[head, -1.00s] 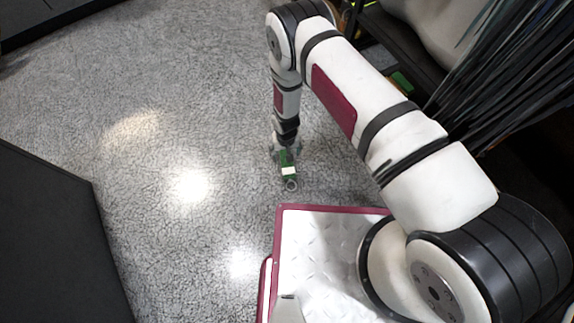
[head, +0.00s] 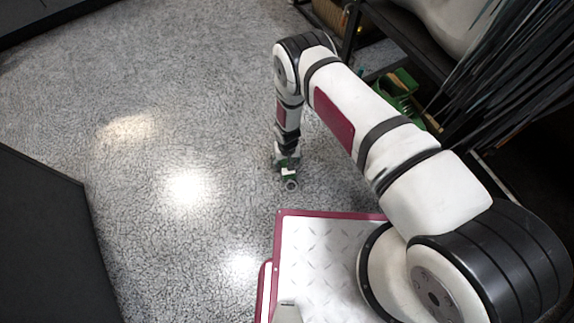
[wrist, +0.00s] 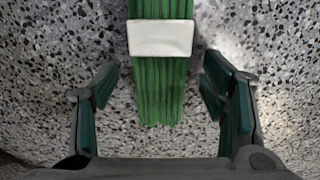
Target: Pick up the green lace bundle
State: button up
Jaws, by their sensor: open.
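The green lace bundle (wrist: 157,85) lies on the speckled grey floor, wrapped by a white band (wrist: 160,38). In the wrist view it runs from the top edge down between the two fingers, with its strand ends near the middle of the picture. My gripper (wrist: 162,78) is open, with one finger on each side of the bundle and a visible gap to each. The bundle's far end is out of that view. In the head view my gripper (head: 287,163) is low over the floor and partly hides the bundle (head: 291,178).
A dark shelf with a green container (head: 403,88) stands at the upper right, behind my arm. A dark cabinet (head: 45,240) is at the left. The floor (head: 190,100) between them is clear.

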jog(key=shift+r, duration=0.1)
jog(key=shift+c, duration=0.6)
jog(key=c, duration=1.1)
jog(key=shift+r, duration=0.1)
jog(key=shift+r+p, duration=0.45)
notch_tip(320, 180, up, 3)
jog(key=shift+f+p, duration=0.1)
jog(key=shift+p, duration=0.85)
jog(key=s+d+p, duration=0.1)
jog(key=s+p, duration=0.1)
jog(key=s, duration=0.3)
jog(key=s+d+p, duration=0.1)
jog(key=s+d, duration=0.1)
jog(key=s, duration=0.3)
jog(key=s+d+r+p, duration=0.1)
jog(key=s+p, duration=0.1)
jog(key=s, duration=0.3)
jog(key=shift+s+d+p, duration=0.2)
jog(key=shift+p, duration=0.1)
